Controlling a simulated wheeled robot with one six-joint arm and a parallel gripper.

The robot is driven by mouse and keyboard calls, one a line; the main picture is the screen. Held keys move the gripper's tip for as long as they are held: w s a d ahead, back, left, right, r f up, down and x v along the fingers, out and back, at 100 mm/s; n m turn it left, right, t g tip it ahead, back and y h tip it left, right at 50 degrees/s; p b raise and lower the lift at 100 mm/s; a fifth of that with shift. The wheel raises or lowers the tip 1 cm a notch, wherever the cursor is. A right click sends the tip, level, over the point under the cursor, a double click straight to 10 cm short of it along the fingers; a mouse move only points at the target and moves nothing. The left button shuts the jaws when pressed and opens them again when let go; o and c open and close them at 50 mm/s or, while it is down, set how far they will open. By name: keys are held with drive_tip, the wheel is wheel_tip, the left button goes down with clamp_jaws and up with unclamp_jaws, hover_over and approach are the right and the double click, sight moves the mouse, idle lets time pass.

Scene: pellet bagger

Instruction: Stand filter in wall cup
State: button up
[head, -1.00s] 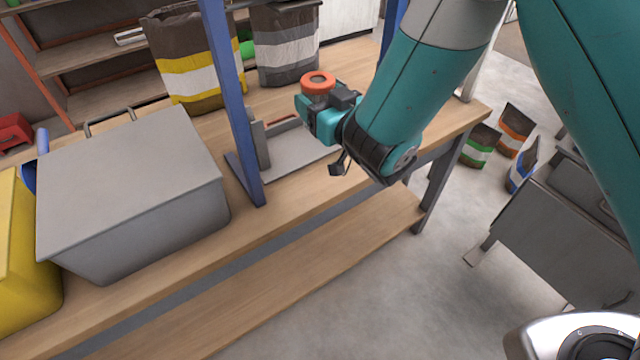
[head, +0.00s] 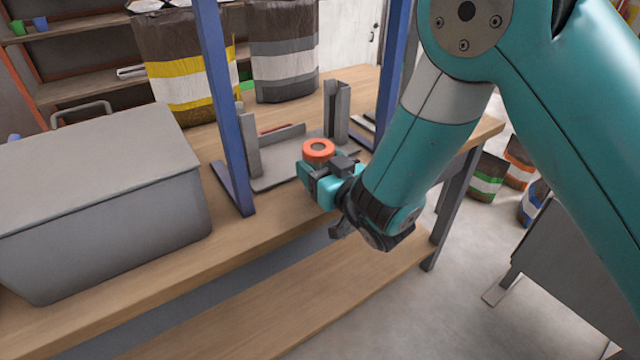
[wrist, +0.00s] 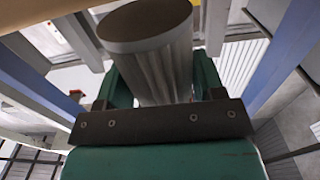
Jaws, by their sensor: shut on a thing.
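The filter shows an orange ring-shaped end (head: 319,150) in the head view, facing up. In the wrist view the filter is a pale grey cylinder (wrist: 155,55) with a brownish flat end. My gripper (head: 324,170) is shut on the filter and holds it near the front edge of the wooden bench, before the blue-posted frame. In the wrist view my gripper (wrist: 160,85) has a teal finger on each side of the cylinder. The filter's lower part is hidden by my gripper in the head view. I cannot make out the wall cup in either view.
Blue posts (head: 224,110) rise close to my gripper, with a grey metal tray (head: 275,172) and upright brackets between them. A large grey lidded box (head: 100,200) fills the bench's left. Striped bags (head: 185,70) stand behind.

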wheel_tip(320, 180, down, 2)
drive_tip(key=shift+f+b, duration=0.15)
drive_tip(key=shift+b, duration=0.2)
drive_tip(key=o, duration=1)
drive_tip(key=shift+c, duration=0.2)
